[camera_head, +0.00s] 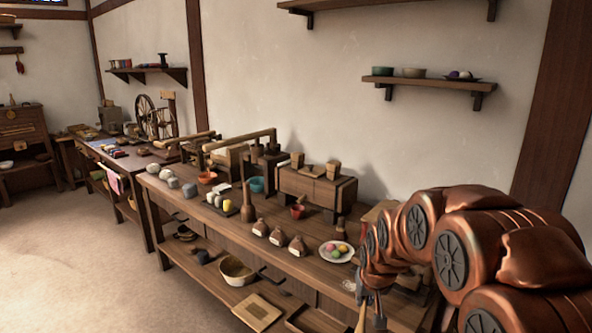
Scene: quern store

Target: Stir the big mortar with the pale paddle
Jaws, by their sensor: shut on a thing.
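My copper arm reaches in from the right. My gripper (370,306) is at the bottom right, in front of the long workbench's front edge. It is shut on a pale wooden stick, which looks like the handle of the pale paddle (361,318). The paddle's lower end is cut off by the bottom of the picture. I cannot make out the big mortar for sure; my arm hides part of the bench's right end. A wooden pestle-like piece (247,202) stands upright on the bench, left of the bottles.
The long workbench (320,268) holds several brown bottles (277,236), a plate with coloured balls (336,251), a red cup (298,211), a teal bowl (257,185) and a wooden chest (317,188). A basket (236,270) sits on the lower shelf. Floor at left is clear.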

